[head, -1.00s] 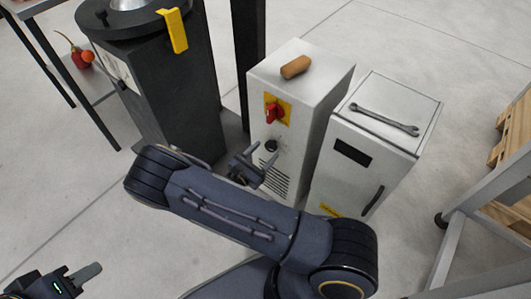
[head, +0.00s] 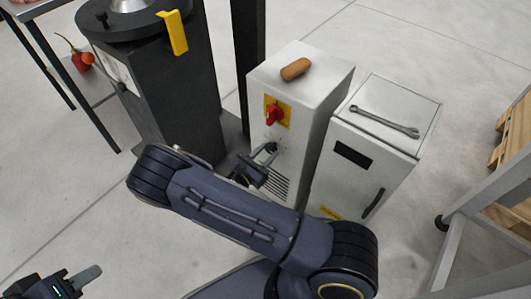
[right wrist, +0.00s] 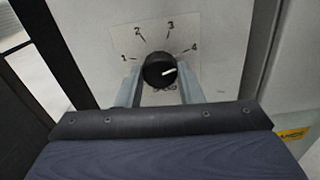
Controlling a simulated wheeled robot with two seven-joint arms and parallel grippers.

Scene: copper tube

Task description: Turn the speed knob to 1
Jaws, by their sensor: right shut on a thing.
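The black speed knob (right wrist: 158,70) sits on a pale panel with a handwritten scale from 1 to 4 around it. Its white pointer is turned to the right and slightly up, close to the 4 and a little below it. My right gripper (right wrist: 160,85) is shut on the knob, one finger on each side. In the head view, the right gripper (head: 264,152) is at the front of the white cabinet (head: 318,85), below the red switch. My left gripper (head: 78,279) is at the lower left, away from the cabinet; its opening is unclear.
A red switch (head: 274,115) on a yellow plate is just above the knob. A brown cork-like piece (head: 296,69) lies on the cabinet. A second white cabinet (head: 400,100) with a wrench (head: 384,121) stands to the right, a dark machine (head: 170,100) to the left.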

